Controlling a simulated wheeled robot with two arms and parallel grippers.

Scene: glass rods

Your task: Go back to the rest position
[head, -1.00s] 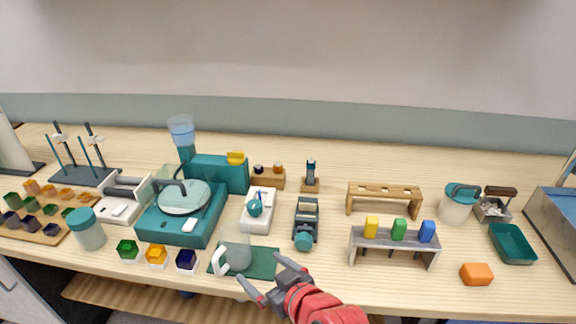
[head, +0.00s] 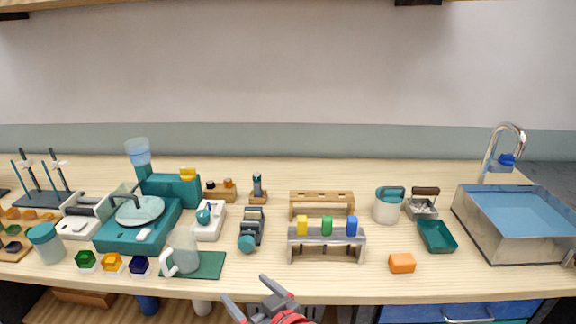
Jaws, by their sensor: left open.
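My left gripper (head: 257,300) shows at the bottom middle of the head view, in front of the bench's front edge. Its two grey fingers are spread open with nothing between them. The rest of its red arm is cut off by the lower frame edge. My right gripper is not in view. A grey rack (head: 325,247) holding yellow, green and blue capped pieces stands on the bench to the right of and beyond the left gripper. A clear mug (head: 183,251) on a dark green mat (head: 211,265) stands to its left.
A teal machine (head: 124,237) and colored hexagonal jars (head: 112,264) are at left. An orange block (head: 402,263) and green tray (head: 437,237) lie at right, near a metal sink (head: 475,231). A wooden rack (head: 321,199) stands behind. The bench front near the gripper is clear.

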